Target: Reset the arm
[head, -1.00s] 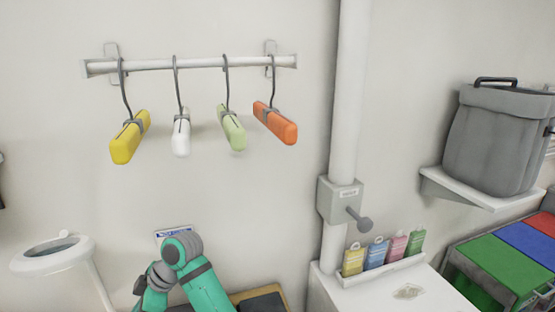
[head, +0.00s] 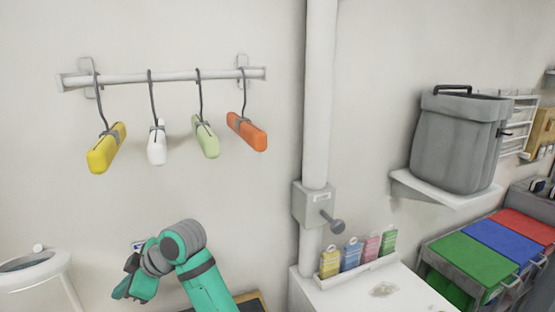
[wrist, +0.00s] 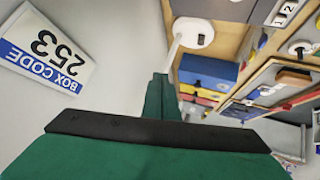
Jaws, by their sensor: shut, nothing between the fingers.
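My teal arm (head: 203,284) rises from the bottom of the head view, left of the white pipe, and bends over at a grey joint. My gripper (head: 122,289) hangs down on the left side of this bend, small and partly hidden. In the wrist view my gripper (wrist: 160,92) shows as green fingers beyond a black band. The fingers are together with nothing held between them.
Yellow, white, green and orange hangers (head: 246,132) hang from a wall rail (head: 160,77) above my arm. A white round-topped stand (head: 30,264) is at lower left. A white cabinet (head: 345,294) with coloured tags stands right. A box-code sign (wrist: 45,47) is on the wall.

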